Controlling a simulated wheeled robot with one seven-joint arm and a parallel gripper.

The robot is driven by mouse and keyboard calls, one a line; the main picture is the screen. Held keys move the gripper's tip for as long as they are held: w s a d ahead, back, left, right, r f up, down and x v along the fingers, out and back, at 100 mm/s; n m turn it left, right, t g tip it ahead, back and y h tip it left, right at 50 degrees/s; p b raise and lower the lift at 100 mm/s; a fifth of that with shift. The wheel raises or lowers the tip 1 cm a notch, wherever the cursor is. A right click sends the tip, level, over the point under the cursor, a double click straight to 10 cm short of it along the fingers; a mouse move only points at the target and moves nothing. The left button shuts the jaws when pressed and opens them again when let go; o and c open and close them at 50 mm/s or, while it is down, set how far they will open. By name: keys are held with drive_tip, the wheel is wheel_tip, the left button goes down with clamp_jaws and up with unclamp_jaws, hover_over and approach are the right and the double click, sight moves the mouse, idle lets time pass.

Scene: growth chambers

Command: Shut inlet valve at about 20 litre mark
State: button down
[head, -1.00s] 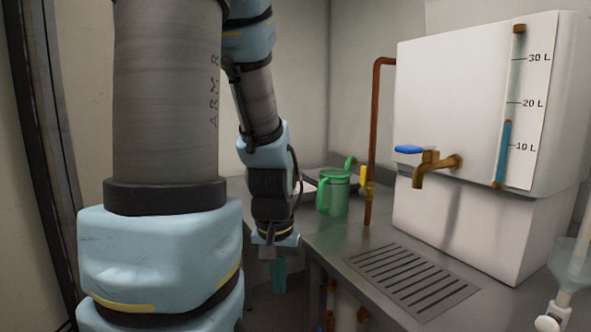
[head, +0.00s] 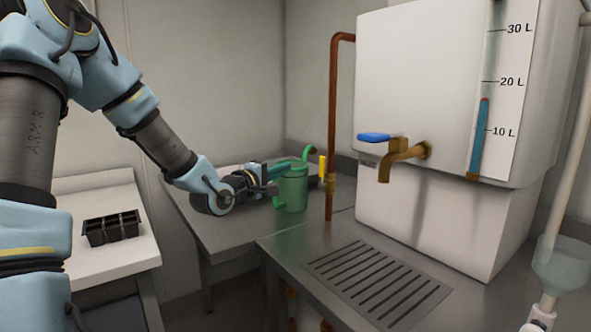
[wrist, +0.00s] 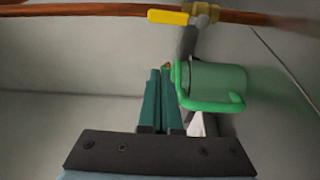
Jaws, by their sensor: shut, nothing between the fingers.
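The inlet valve has a yellow lever (head: 322,167) on the vertical copper pipe (head: 332,120) left of the white tank (head: 415,90). The lever lies along the pipe; it also shows at the top of the wrist view (wrist: 168,17). The tank's gauge (head: 479,140) has a blue column with a red top a little below the 20 L mark, at about 16 to 17 L. My gripper (head: 288,163) is shut and empty, left of the valve and apart from it. Its teal fingers (wrist: 160,75) lie together in the wrist view, pointing toward the pipe.
A green watering can (head: 293,188) stands close by my gripper, left of the pipe. A brass tap (head: 400,160) with a blue handle (head: 374,137) juts from the tank above a drain grate (head: 380,283). A black seedling tray (head: 111,228) sits on the left bench.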

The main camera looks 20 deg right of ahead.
sight(321, 173)
drive_tip(key=d+p, duration=0.3)
drive_tip(key=d, duration=0.5)
drive_tip(key=shift+w+d+p, duration=0.3)
drive_tip(key=shift+d, duration=0.1)
drive_tip(key=shift+f, duration=0.15)
drive_tip(key=shift+s+d+m+b, duration=0.1)
drive_tip(key=shift+s+m+b, duration=0.15)
drive_tip(key=shift+m+b, duration=0.45)
